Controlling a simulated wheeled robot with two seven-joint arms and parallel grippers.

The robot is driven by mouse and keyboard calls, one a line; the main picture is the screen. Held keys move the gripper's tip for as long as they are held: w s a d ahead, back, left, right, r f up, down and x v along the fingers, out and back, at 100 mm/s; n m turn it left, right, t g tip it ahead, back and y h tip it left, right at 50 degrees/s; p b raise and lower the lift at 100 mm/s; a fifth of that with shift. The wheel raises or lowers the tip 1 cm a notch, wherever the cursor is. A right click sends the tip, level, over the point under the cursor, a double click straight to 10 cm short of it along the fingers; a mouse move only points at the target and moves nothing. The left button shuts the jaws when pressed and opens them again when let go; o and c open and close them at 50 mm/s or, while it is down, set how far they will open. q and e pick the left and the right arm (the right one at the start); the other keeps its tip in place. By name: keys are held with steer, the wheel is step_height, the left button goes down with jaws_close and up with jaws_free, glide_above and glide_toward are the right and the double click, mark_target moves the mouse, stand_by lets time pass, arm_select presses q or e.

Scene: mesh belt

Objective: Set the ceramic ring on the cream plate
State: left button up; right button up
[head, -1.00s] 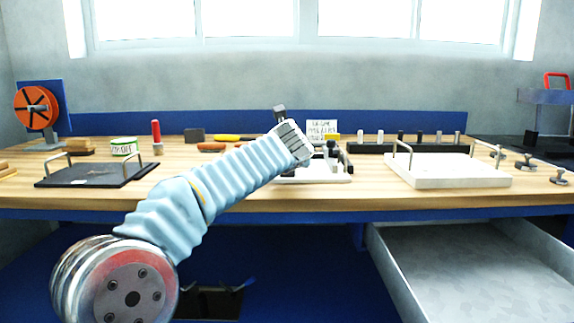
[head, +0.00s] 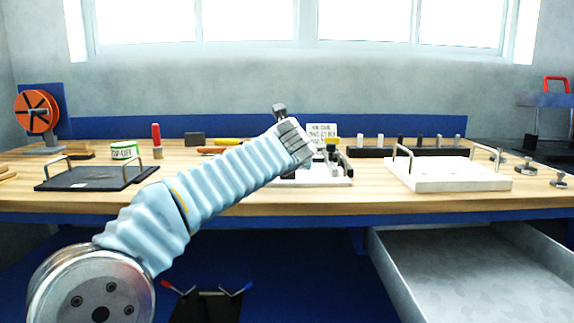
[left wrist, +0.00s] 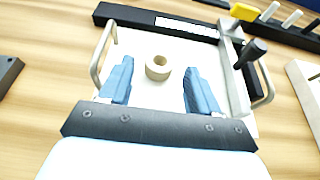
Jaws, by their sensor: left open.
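The ceramic ring (left wrist: 158,68) is a small cream ring with a round hole. It lies on the white base (left wrist: 160,39) of a fixture with a wire handle and a dark-knobbed clamp. My left gripper (left wrist: 157,72) is open, its blue fingers on either side of the ring with gaps. In the head view my left arm hides the ring and part of this fixture (head: 330,181). The cream plate (head: 450,182), a thick pale slab with wire handles, stands to the right on the bench. Its edge shows in the left wrist view (left wrist: 304,88). My right gripper is out of view.
A dark plate with handles (head: 85,179) lies at left, near a labelled tin (head: 124,151). A black rack of pegs (head: 372,153) stands behind the plates. Metal knobs (head: 558,179) stand at right. An open grey drawer (head: 470,265) is below the bench.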

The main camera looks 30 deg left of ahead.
arm_select(q)
steer(key=v, duration=0.9)
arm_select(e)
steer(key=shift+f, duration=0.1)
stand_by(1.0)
